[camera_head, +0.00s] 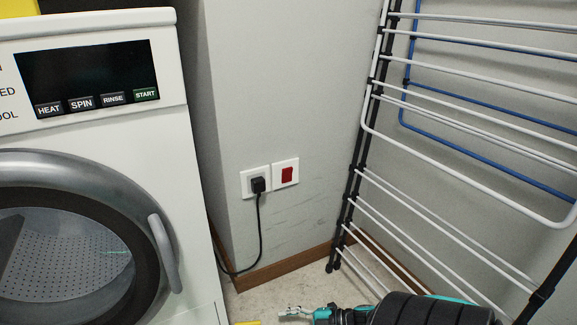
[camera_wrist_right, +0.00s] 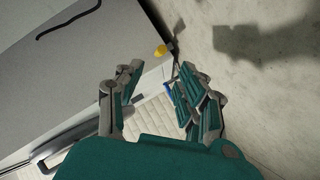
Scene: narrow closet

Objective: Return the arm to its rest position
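My right arm lies low along the bottom edge of the head view. Its gripper (camera_head: 293,312) points left above the floor, between the washing machine and the drying rack. In the right wrist view the two fingers of my right gripper (camera_wrist_right: 159,70) are spread apart, and I see nothing held between them. My left gripper is not in view.
A white washing machine (camera_head: 110,165) with its round door closed stands left. A drying rack (camera_head: 460,125) leans along the right wall. A black plug (camera_head: 258,185) sits beside a red switch (camera_head: 287,174). A small yellow thing (camera_wrist_right: 161,50) is ahead of the gripper.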

